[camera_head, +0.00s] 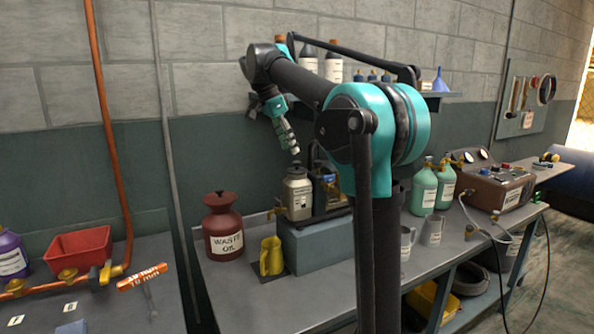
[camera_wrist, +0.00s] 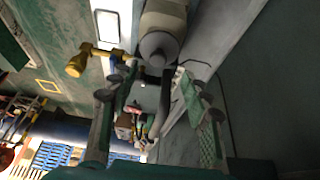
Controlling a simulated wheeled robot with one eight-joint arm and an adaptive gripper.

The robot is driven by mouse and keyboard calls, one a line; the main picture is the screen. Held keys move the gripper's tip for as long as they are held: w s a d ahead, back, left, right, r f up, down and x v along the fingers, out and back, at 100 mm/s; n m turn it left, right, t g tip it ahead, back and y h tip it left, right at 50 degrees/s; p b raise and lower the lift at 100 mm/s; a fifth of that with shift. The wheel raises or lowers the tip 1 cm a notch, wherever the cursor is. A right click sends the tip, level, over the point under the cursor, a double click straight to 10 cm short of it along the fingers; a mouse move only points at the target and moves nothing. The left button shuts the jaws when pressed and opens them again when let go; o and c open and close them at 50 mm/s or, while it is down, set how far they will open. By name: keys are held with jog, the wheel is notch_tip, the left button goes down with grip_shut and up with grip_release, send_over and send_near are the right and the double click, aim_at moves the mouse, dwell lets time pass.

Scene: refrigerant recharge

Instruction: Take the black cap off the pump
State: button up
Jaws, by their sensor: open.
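I cannot make out a black cap on the pump for certain; a small dark top (camera_head: 297,165) shows on the canister. In the wrist view, my gripper (camera_wrist: 156,88) has both fingers apart, with nothing clearly held. A grey round-ended part (camera_wrist: 158,47) shows beyond the fingertips, beside a brass fitting (camera_wrist: 80,62).
The blue-grey block (camera_head: 315,245) stands on the workbench. A red waste oil can (camera_head: 223,232) and a yellow jug (camera_head: 271,257) stand left of it. Green bottles (camera_head: 424,188) and a brown gauge box (camera_head: 490,185) are at right. A shelf with bottles runs along the wall behind.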

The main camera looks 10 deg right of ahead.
aim_at(297, 162)
jog(key=shift+x, duration=2.9)
jog(key=shift+s, duration=0.15)
jog(key=shift+c, duration=0.4)
grip_shut()
jog(key=shift+r, duration=0.1)
notch_tip(297, 162, up, 20)
